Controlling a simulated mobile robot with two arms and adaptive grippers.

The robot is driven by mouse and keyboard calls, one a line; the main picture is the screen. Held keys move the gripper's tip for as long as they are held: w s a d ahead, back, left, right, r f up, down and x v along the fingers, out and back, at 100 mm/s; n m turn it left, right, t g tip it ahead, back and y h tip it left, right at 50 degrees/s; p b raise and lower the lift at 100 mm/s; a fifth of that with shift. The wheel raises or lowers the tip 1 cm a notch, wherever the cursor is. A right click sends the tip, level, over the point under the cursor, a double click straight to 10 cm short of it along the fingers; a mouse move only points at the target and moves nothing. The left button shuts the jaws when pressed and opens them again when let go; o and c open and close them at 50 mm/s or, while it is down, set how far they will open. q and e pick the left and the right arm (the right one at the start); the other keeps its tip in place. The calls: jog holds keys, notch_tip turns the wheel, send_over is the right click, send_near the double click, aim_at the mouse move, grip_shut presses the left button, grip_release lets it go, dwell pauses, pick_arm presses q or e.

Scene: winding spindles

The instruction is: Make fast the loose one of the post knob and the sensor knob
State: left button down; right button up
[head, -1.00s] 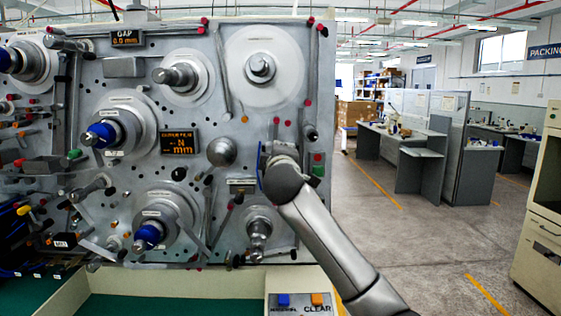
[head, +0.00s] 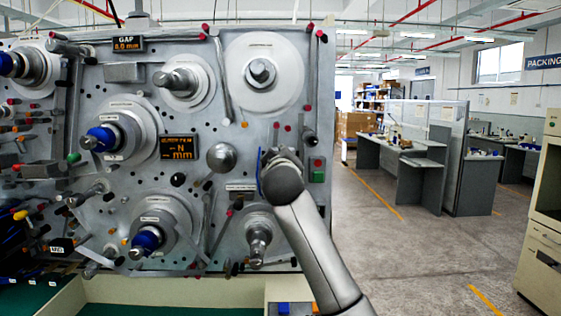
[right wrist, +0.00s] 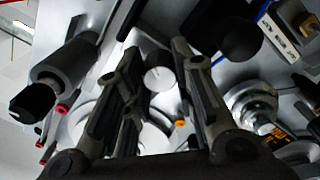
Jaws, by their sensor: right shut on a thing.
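My right gripper (head: 268,160) is at the lower right part of the machine panel (head: 110,75), its arm rising from the bottom. I cannot tell whether this is the post knob or the sensor knob. A round black knob (right wrist: 240,32) is beside the fingers on the right. A dark-ended cylinder (right wrist: 62,75) stands out on the left. My left gripper is not in view.
Spindles with blue hubs (head: 100,138) and a silver dome (head: 221,157) stick out left of my gripper. A blue button (head: 283,309) is below. Floor at right is free.

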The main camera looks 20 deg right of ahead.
jog(key=shift+f, duration=0.25)
jog(key=o, duration=1)
jog(key=shift+r, duration=0.1)
jog(key=shift+o, duration=0.2)
jog(key=v, duration=1.2)
